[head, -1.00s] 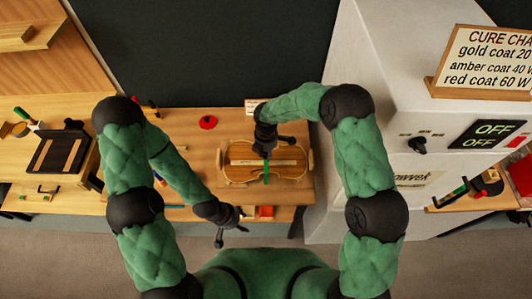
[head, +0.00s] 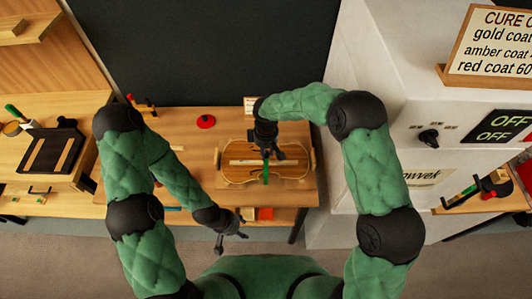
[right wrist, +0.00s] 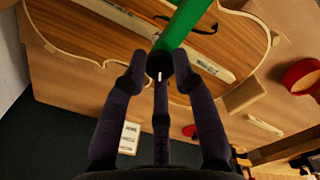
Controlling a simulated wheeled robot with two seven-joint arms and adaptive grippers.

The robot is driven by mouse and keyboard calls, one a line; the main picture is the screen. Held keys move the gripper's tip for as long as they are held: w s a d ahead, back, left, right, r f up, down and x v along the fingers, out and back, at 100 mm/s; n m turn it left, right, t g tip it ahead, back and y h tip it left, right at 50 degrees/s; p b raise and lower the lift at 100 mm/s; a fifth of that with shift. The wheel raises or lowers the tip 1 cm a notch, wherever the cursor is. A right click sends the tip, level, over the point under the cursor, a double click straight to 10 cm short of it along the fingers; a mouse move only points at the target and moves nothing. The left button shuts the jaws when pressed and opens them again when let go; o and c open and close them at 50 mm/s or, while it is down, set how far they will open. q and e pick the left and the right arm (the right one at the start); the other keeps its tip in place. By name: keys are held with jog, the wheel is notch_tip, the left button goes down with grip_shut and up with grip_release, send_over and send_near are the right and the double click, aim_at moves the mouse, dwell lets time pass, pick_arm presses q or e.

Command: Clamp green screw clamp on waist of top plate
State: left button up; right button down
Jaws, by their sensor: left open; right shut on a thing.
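The top plate (head: 292,169) is a violin-shaped wooden plate lying on the bench, with a pale bar across it. It also fills the upper part of the right wrist view (right wrist: 90,40). The green screw clamp (head: 266,174) is at the plate's narrow waist; its green part shows large in the right wrist view (right wrist: 190,20). My right gripper (head: 266,150) is shut on the clamp over the plate. Its fingers hide part of the clamp, so I cannot tell whether its jaws grip the plate. My left gripper (head: 232,236) is open and empty, in front of the bench.
A red round thing (head: 206,122) lies on the bench left of the plate. A white cabinet (head: 365,110) with a dial and OFF displays stands close on the right. A dark tray (head: 50,155) lies on the left bench. A small white card (head: 250,104) stands behind the plate.

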jog(key=m+b, duration=0.1)
jog(key=m, duration=0.2)
jog(key=shift+m, duration=0.4)
jog(key=m+b, duration=0.1)
jog(key=m, duration=0.3)
jog(key=shift+b, duration=0.35)
jog(key=shift+m, duration=0.3)
jog(key=c, duration=1)
grip_release()
jog(key=shift+r, duration=0.15)
notch_tip(320, 180, up, 12)
jog(key=shift+f, duration=0.1)
jog(key=shift+f, duration=0.1)
